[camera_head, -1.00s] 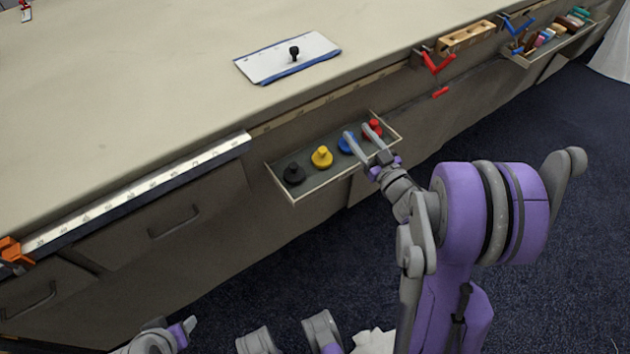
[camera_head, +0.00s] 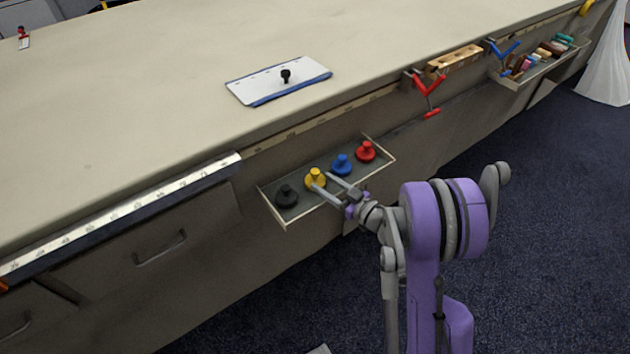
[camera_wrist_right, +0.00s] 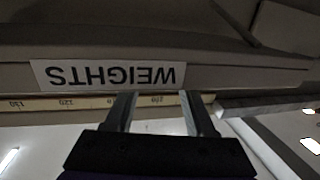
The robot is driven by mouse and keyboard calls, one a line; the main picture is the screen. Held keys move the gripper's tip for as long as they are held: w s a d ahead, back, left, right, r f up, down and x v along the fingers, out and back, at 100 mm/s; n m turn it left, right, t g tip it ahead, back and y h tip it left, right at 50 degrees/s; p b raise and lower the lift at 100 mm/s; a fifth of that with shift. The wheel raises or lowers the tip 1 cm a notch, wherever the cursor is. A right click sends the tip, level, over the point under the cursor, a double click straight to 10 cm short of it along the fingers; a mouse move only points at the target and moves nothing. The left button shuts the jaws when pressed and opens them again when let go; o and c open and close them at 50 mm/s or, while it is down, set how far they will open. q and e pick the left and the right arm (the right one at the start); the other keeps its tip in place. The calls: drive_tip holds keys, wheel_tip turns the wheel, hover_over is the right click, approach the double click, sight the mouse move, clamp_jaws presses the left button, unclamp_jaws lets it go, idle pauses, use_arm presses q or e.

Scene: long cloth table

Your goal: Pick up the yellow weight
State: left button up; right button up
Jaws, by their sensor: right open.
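The yellow weight (camera_head: 316,178), a round disc with a knob on top, sits in a shallow open drawer (camera_head: 290,226) between a black weight (camera_head: 287,196) and a blue weight (camera_head: 342,164). My right gripper (camera_head: 322,181) is open, and its fingers reach over the drawer from the right. One fingertip overlaps the yellow weight in the head view; I cannot tell whether they touch. In the right wrist view the open fingers (camera_wrist_right: 155,97) have nothing visible between them, and no weight shows there. My left gripper is out of view.
A red weight (camera_head: 365,151) is at the drawer's right end. The table edge is behind the drawer, with an upside-down WEIGHTS label (camera_wrist_right: 108,75) in the wrist view. A white board (camera_head: 255,90) lies on the table. Clamps (camera_head: 430,90) hang farther right.

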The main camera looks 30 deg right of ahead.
sight(315, 178)
drive_tip(key=shift+x, duration=1.35)
clamp_jaws()
idle(0.3)
